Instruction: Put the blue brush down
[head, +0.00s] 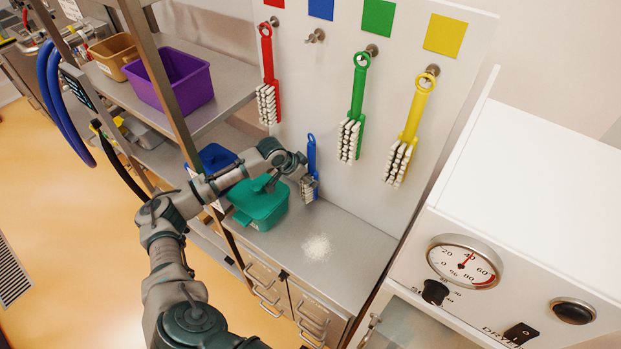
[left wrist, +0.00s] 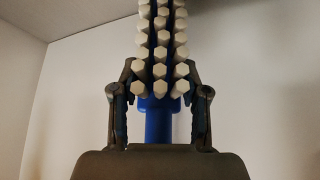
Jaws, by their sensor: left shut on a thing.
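The blue brush (head: 311,153) is upright in the head view, near the white board above the steel counter, with its bristles (head: 309,190) down. My left gripper (head: 306,178) is shut on it around the neck. In the left wrist view the blue handle (left wrist: 158,124) sits between the two fingers of my left gripper (left wrist: 160,112), with white bristles (left wrist: 161,45) beyond. Part of the brush is hidden behind the gripper in the head view. My right gripper is not in view.
White powder (head: 318,247) lies on the steel counter (head: 345,265). A green lidded tub (head: 260,205) stands left of it. Red (head: 267,75), green (head: 357,100) and yellow (head: 411,115) brushes hang on the board (head: 335,95). The peg (head: 315,36) under the blue square is empty.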

